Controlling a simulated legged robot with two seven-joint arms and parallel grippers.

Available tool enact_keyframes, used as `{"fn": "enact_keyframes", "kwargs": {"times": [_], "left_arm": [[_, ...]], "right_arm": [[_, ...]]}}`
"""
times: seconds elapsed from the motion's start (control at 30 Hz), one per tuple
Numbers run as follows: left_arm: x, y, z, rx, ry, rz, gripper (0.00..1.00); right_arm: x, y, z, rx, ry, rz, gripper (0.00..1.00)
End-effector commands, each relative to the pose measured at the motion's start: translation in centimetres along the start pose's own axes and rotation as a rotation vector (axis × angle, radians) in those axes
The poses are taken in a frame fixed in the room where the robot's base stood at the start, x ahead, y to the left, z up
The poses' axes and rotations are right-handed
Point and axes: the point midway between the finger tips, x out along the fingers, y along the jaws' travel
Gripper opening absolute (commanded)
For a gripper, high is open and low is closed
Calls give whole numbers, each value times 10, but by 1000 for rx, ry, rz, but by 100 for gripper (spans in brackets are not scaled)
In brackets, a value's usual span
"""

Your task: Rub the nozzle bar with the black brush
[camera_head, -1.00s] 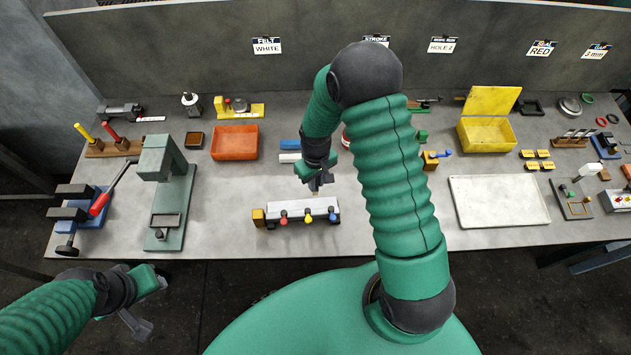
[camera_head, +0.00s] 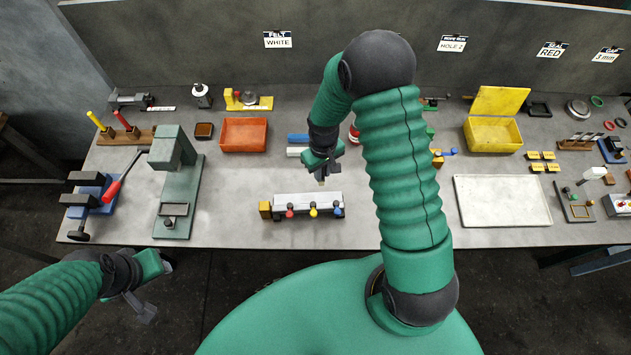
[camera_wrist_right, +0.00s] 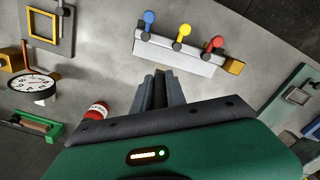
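The nozzle bar (camera_head: 308,201) is a pale grey bar near the bench's front edge, with red, yellow and blue knobs along its front and an ochre block at its left end. It also shows in the right wrist view (camera_wrist_right: 178,53). My right gripper (camera_head: 322,177) is just behind the bar, pointing down. In the right wrist view its fingers (camera_wrist_right: 160,90) are close together on a narrow dark piece, which looks like the black brush (camera_wrist_right: 159,86); a small tan tip shows below in the head view. A gap to the bar shows. My left gripper (camera_head: 150,287) hangs off the bench's front left; its opening is unclear.
A green press (camera_head: 178,190) and a blue vise (camera_head: 92,197) stand left. An orange tray (camera_head: 244,134) is behind, a yellow open box (camera_head: 493,133) and white board (camera_head: 502,201) right. A red-capped container (camera_wrist_right: 97,110) is near my right gripper. Bench beside the bar is clear.

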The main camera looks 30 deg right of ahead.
Motion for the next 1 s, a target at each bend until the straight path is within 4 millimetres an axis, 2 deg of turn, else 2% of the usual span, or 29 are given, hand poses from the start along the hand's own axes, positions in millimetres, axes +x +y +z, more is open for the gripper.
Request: {"fn": "enact_keyframes", "kwargs": {"times": [0.03, 0.13, 0.47, 0.9, 1.0], "left_arm": [[0, 0, 0, 0, 0, 0, 36], [0, 0, 0, 0, 0, 0, 36], [5, 0, 1, 0, 0, 0, 36], [46, 0, 11, 0, 0, 0, 36], [51, 0, 12, 0, 0, 0, 36]], "right_arm": [[0, 0, 0, 0, 0, 0, 11], [0, 0, 0, 0, 1, 0, 0], [7, 0, 0, 0, 0, 0, 0], [63, 0, 2, 0, 1, -1, 0], [71, 0, 3, 0, 1, -1, 0]]}}
